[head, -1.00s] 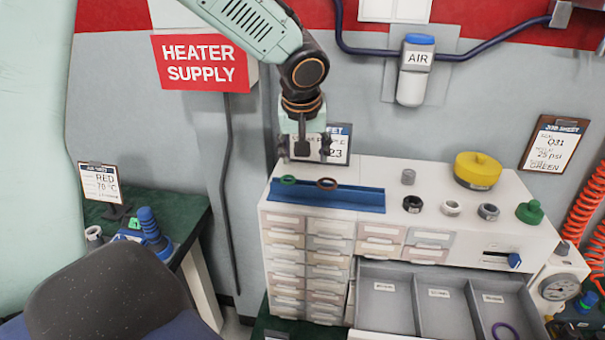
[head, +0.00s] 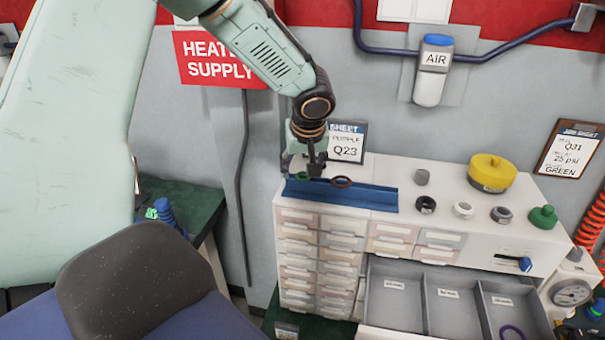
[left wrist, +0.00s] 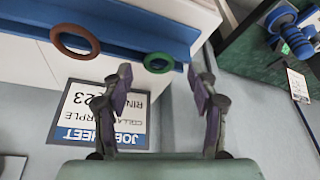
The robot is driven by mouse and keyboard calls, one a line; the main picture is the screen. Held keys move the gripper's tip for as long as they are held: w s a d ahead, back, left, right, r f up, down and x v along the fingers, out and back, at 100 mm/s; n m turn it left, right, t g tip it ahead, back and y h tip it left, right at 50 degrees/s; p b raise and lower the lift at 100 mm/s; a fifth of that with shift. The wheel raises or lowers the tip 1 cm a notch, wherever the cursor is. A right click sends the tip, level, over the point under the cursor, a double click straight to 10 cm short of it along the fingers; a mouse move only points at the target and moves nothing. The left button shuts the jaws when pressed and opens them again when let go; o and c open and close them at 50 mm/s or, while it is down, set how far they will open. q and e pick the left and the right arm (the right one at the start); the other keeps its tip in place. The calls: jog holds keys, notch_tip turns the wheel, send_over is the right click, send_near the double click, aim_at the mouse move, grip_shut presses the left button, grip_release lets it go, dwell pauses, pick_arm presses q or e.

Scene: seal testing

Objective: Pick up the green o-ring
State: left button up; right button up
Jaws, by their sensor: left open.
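The green o-ring (left wrist: 158,62) stands in the blue rack (left wrist: 130,24) in the left wrist view. It appears between and just beyond my left gripper's fingertips, not touched by them. A brown o-ring (left wrist: 75,42) is in the same rack to its left; it also shows in the head view (head: 341,182). My left gripper (left wrist: 160,76) is open and empty. In the head view my left gripper (head: 306,166) hangs over the left end of the blue rack (head: 375,198) and mostly hides the green o-ring. My right gripper is not in view.
The rack lies on a white drawer cabinet (head: 440,190). An open grey drawer (head: 445,300) juts out below. A job sheet (head: 347,142) is behind the gripper.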

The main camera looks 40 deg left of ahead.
pick_arm(q)
jog(key=shift+f, duration=0.2)
jog(key=shift+w, duration=0.1)
jog(key=shift+w+a+f, duration=0.15)
jog(key=shift+f, duration=0.05)
jog(key=shift+c, duration=1.8)
jog(key=shift+s+r, duration=0.2)
jog(key=c, duration=0.5)
jog(key=shift+o, duration=0.2)
jog(key=shift+w+f, duration=0.1)
jog(key=shift+w, duration=0.05)
